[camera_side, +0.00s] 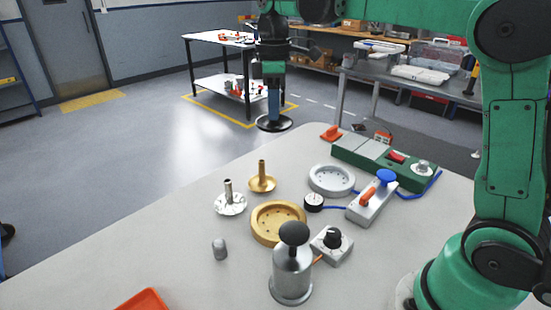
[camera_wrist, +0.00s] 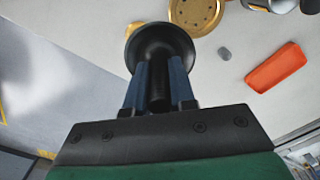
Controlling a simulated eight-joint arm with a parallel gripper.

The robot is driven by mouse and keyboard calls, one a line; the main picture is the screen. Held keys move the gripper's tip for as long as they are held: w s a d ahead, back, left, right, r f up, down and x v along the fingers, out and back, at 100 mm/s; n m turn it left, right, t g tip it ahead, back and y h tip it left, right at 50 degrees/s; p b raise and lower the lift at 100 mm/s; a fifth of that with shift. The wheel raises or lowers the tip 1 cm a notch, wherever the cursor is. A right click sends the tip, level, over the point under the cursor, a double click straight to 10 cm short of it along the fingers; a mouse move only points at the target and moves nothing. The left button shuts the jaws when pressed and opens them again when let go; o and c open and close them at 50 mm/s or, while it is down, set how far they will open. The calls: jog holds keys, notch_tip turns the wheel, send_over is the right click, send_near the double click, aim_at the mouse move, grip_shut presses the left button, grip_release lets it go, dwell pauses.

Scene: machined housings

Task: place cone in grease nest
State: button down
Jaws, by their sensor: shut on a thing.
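My gripper (camera_side: 273,104) is shut on a black flanged cone (camera_side: 273,123), held by its stem with the wide round flange downward. It hangs in the air beyond the table's far edge. In the wrist view the blue fingers (camera_wrist: 160,88) grip the stem, and the black flange (camera_wrist: 160,42) shows beyond them. A silver flanged cone (camera_side: 229,202) and a brass one (camera_side: 262,182) stand on the table. A gold round dish with holes (camera_side: 278,222) and a grey round dish (camera_side: 332,180) lie nearby. I cannot tell which is the grease nest.
A metal canister with a black knob (camera_side: 292,270) stands at the front. A dial box (camera_side: 332,245), a switch box (camera_side: 372,203) and a green fixture (camera_side: 375,160) are on the right. A small grey cylinder (camera_side: 220,249) and an orange tray (camera_side: 145,301) are at the left.

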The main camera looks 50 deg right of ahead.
jog(key=s+a+r, duration=0.2)
jog(key=s+a, duration=0.3)
jog(key=s, duration=0.1)
notch_tip(320, 180, down, 19)
jog(key=shift+w+f, duration=0.1)
dwell(0.3)
jog(key=shift+f, duration=0.15)
jog(key=c, duration=0.7)
grip_release()
